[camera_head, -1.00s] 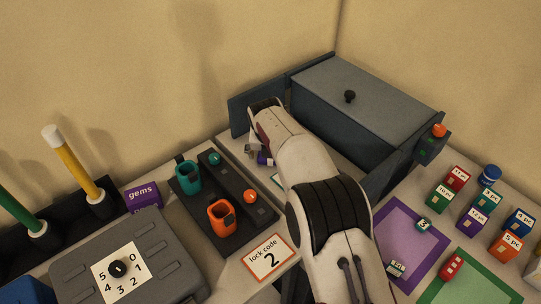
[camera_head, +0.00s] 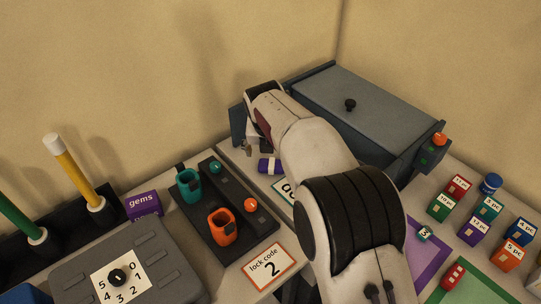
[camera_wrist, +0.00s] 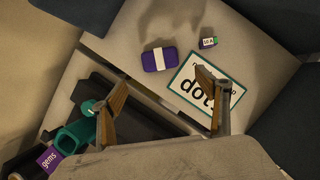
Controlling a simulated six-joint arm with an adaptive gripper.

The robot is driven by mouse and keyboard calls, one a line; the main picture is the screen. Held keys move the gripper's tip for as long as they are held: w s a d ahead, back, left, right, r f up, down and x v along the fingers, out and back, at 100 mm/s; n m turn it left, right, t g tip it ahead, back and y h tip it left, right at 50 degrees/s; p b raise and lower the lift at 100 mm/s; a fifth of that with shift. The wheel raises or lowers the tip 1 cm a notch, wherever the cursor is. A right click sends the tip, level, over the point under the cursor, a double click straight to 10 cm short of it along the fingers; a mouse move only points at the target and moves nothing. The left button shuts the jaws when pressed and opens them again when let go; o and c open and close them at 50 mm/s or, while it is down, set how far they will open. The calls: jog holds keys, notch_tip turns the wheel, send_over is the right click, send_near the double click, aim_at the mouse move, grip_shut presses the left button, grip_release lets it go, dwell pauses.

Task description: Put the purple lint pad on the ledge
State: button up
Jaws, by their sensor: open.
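The purple lint pad (camera_head: 268,166) with a white band lies flat on a pale slab (camera_head: 232,153) left of the grey box. The wrist view also shows the pad (camera_wrist: 160,60) whole, near the straight edge of the slab (camera_wrist: 130,35). This slab may be the ledge; I cannot tell for sure. My gripper (camera_wrist: 163,78) is open and empty, its fingers spread to either side below the pad in the wrist view, apart from it. In the head view my arm hides most of the gripper (camera_head: 250,148).
A "dot" card (camera_wrist: 205,88) and a small labelled block (camera_wrist: 208,42) lie by the pad. A black tray with teal (camera_head: 188,186) and orange (camera_head: 222,228) cups stands in front. The large grey box (camera_head: 365,100) is close on the right. Small labelled blocks stand farther right.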

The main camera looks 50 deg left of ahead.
jog(key=shift+v, duration=1)
jog(key=shift+d, duration=0.1)
jog(key=w+d+r+m, duration=0.5)
jog(key=d+r, duration=0.1)
jog(key=d, duration=0.3)
jog(key=w+d+r+m, duration=0.5)
jog(key=d+r, duration=0.1)
jog(key=d, duration=0.3)
jog(key=w+d+r+m+t+h, duration=0.1)
jog(key=d+r+m, duration=0.35)
jog(key=d, duration=0.45)
jog(key=d+r+m, duration=0.3)
jog(key=d+m, duration=0.2)
jog(key=d, duration=0.4)
jog(key=s+d+r+m+h, duration=0.1)
jog(key=s+d+m, duration=0.4)
jog(key=d, duration=0.5)
jog(key=s+d+r+m, duration=0.1)
jog(key=s+d+m, duration=0.2)
jog(key=d+m, duration=0.6)
jog(key=s+d+f+m+t+h, duration=0.1)
jog(key=s+d+f+m, duration=0.4)
jog(key=s+d+m, duration=0.6)
jog(key=s+d, duration=0.1)
jog(key=s, duration=0.2)
jog(key=shift+s+f, duration=0.2)
